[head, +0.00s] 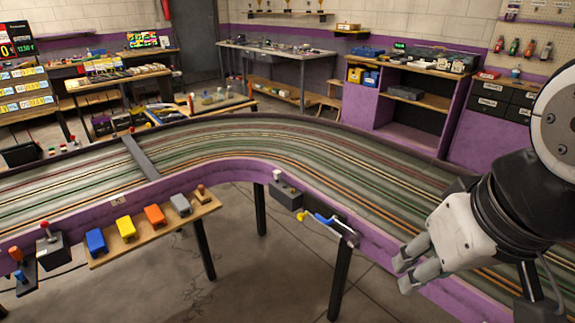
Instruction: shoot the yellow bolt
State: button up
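A small yellow handle (303,216) sticks out from the purple outer side of the track, beside a blue lever-like piece (324,220). A grey metal fitting (348,237) is to their right. The yellow handle may be the bolt, but it is too small to tell how far the bolt is slid. My gripper (402,273) is at the right, pointing left, to the right of the handle and apart from it. Its two fingers show a gap and hold nothing. A yellow block (126,229) also sits on the wooden side shelf.
The wooden shelf (150,232) holds blue, orange and grey blocks too. A grey box with a white knob (286,190) is fixed left of the yellow handle. Joystick-like controls (48,245) are at the far left. Table legs (340,280) stand below; the floor in front is clear.

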jog(key=shift+w, duration=0.1)
jog(key=shift+c, duration=0.2)
jog(key=w+d+f+n+g+h+b, duration=0.1)
jog(key=w+f+n+g+h+b, duration=0.25)
jog(key=w, duration=0.55)
jog(key=w+d+f+n+b, duration=0.1)
jog(key=w+f+n+b, duration=0.25)
jog(key=w+f, duration=0.4)
jog(key=n+t+h+b, duration=1)
jog(key=n+h+b, duration=0.1)
jog(key=n+b, duration=0.65)
send_near(299, 219)
jog(key=shift+n, duration=0.35)
jog(key=p+x, duration=0.1)
jog(key=x, duration=1)
jog(key=shift+s+r, duration=0.1)
jog(key=shift+r, duration=0.1)
grip_shut()
